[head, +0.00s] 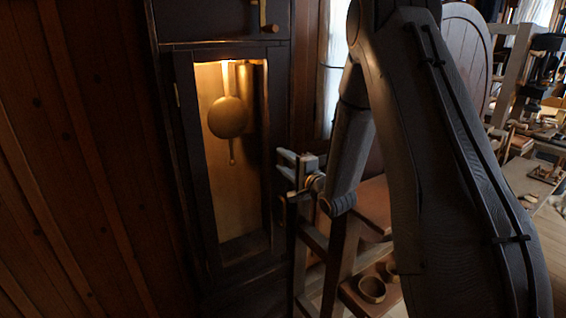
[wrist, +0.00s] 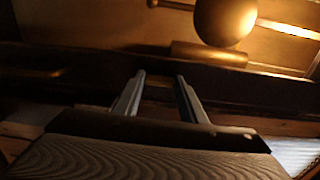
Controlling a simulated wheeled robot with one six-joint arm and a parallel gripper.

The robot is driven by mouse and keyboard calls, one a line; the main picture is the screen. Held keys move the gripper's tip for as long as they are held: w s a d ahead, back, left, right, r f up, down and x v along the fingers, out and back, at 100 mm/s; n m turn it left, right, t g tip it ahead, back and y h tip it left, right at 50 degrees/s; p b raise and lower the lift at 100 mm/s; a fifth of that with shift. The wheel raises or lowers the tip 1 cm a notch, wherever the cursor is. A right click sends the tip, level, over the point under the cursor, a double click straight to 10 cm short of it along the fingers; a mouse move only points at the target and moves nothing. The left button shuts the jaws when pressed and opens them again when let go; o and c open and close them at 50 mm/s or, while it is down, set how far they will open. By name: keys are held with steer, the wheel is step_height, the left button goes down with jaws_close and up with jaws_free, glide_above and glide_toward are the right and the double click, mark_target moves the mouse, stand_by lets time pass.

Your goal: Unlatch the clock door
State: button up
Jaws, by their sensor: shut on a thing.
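The clock door (head: 190,150) is a dark wooden frame around a lit window, and it looks closed. A brass hinge (head: 177,95) shows on its left side. A brass pendulum (head: 228,117) hangs behind the window and shows in the wrist view (wrist: 225,20). My gripper (head: 284,164) is at the door's right edge, below mid-height. In the wrist view my two fingers (wrist: 159,84) stand either side of a small brownish piece, the door latch (wrist: 158,92), which is dim. The head view does not show the latch clearly; my gripper covers that spot.
A latch with a wooden knob (head: 270,28) is on the case above. A wooden stand with shelves is close to my gripper, with a round wooden ring (head: 371,289) on its lower shelf. A plank wall (head: 80,160) is at left. A cluttered bench (head: 540,175) is at far right.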

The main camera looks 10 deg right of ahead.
steer(key=o, duration=1.1)
steer(key=shift+c, duration=0.2)
steer(key=b+v, duration=0.2)
steer(key=v, duration=0.6)
steer(key=shift+w, duration=0.1)
